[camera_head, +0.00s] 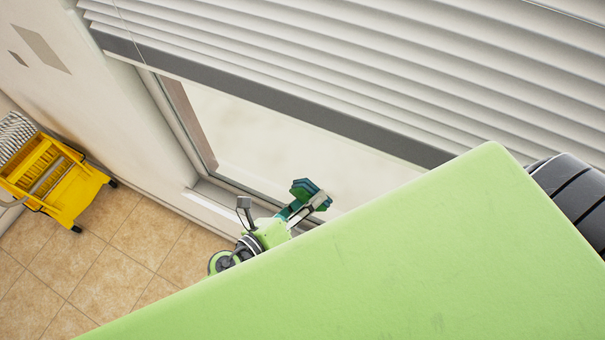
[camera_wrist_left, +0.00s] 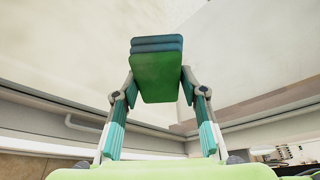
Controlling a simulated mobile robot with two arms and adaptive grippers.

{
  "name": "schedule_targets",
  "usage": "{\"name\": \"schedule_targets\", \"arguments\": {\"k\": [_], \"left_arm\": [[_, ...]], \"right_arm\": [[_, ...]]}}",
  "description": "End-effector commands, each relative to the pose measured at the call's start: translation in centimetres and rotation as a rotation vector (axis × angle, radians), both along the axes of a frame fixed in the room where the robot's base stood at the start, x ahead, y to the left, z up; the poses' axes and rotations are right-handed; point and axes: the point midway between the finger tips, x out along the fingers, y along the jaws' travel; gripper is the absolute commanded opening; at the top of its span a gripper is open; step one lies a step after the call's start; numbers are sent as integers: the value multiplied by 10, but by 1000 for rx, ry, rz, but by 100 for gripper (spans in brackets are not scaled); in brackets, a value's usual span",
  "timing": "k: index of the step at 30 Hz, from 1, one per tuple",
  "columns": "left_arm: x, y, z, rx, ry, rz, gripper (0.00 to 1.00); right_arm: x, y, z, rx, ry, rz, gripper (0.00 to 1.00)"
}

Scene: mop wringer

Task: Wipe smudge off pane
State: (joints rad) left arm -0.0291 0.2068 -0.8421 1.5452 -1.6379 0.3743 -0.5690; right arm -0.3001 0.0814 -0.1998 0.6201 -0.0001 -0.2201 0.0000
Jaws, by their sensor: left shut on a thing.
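My left gripper (camera_head: 290,208) is low in front of the window, at the lower edge of the pane (camera_head: 285,140). It is shut on a sponge with a green face and a blue-teal back (camera_head: 306,187). In the left wrist view the sponge (camera_wrist_left: 158,75) sticks out beyond the two fingers, with the pale pane behind it. I cannot tell whether the sponge touches the pane. I cannot make out a smudge clearly in either view. My right gripper is not in view.
White blinds with a grey bottom rail (camera_head: 270,95) hang over the upper window. The window sill (camera_head: 225,197) is beside the left gripper. A yellow mop wringer (camera_head: 62,190) stands on the tiled floor (camera_head: 125,265) at the left. My own green body hides the lower right.

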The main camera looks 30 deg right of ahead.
Motion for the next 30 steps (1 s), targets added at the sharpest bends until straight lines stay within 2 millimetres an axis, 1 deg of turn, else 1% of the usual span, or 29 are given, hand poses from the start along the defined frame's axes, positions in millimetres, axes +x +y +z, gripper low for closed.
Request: {"name": "schedule_targets", "arguments": {"k": [10,17,27,30], "left_arm": [[-19,-18,1,-2,2,-1,15],[-25,-24,1,-2,1,-1,15],[-47,-39,2,-3,1,-1,15],[-50,-40,1,-2,0,-2,15]], "right_arm": [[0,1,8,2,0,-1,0],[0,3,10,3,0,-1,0],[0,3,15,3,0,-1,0],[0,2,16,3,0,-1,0]]}}
